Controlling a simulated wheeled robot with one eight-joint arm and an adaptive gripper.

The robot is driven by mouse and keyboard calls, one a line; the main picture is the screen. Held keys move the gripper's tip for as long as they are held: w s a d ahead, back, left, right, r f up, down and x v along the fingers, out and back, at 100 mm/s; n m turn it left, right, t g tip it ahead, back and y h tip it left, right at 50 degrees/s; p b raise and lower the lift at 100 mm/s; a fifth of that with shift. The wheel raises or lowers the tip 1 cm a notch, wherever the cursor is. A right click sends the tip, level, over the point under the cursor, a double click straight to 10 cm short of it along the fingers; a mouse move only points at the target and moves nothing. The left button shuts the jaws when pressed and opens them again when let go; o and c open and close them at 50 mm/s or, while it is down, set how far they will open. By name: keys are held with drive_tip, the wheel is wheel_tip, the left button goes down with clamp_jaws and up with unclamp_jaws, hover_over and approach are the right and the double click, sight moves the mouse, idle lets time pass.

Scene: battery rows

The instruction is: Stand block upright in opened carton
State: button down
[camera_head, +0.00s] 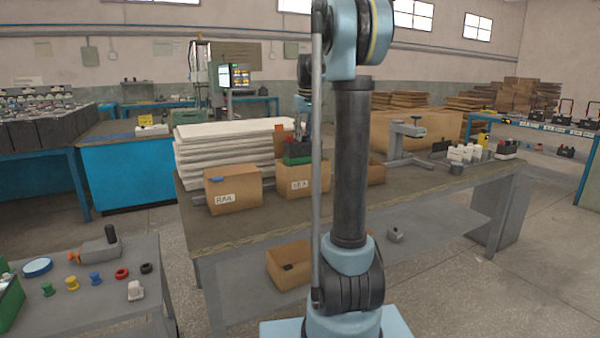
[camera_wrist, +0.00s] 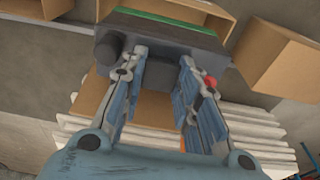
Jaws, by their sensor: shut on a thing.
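The block (camera_head: 298,152) is dark with a green band and looks like a small battery. My gripper (camera_head: 300,132) is shut on it and holds it over the middle carton (camera_head: 296,188), marked SEA. In the wrist view the two fingers (camera_wrist: 163,62) grip the dark block (camera_wrist: 120,29), with a black knob at left and a red one at right. The middle carton's rim (camera_wrist: 228,30) shows beyond the block, and a brown flap lies below it. I cannot tell whether the block's lower end is inside the carton.
A carton marked RAIL (camera_head: 232,190) stands left of the middle one; another carton (camera_head: 376,173) is partly hidden behind my arm at right. White stacked sheets (camera_head: 225,150) lie close behind. A grey clamp stand (camera_head: 408,145) and small batteries are further right. The table front is clear.

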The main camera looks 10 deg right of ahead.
sight(304, 157)
drive_tip(key=shift+f, duration=5.25)
drive_tip(key=c, duration=1.2)
unclamp_jaws()
drive_tip(key=shift+r, duration=0.1)
drive_tip(key=r, duration=0.4)
drive_tip(key=s+r, duration=0.1)
drive_tip(key=r, duration=0.8)
drive_tip(key=shift+s+d, duration=0.3)
drive_tip(key=shift+s, duration=0.1)
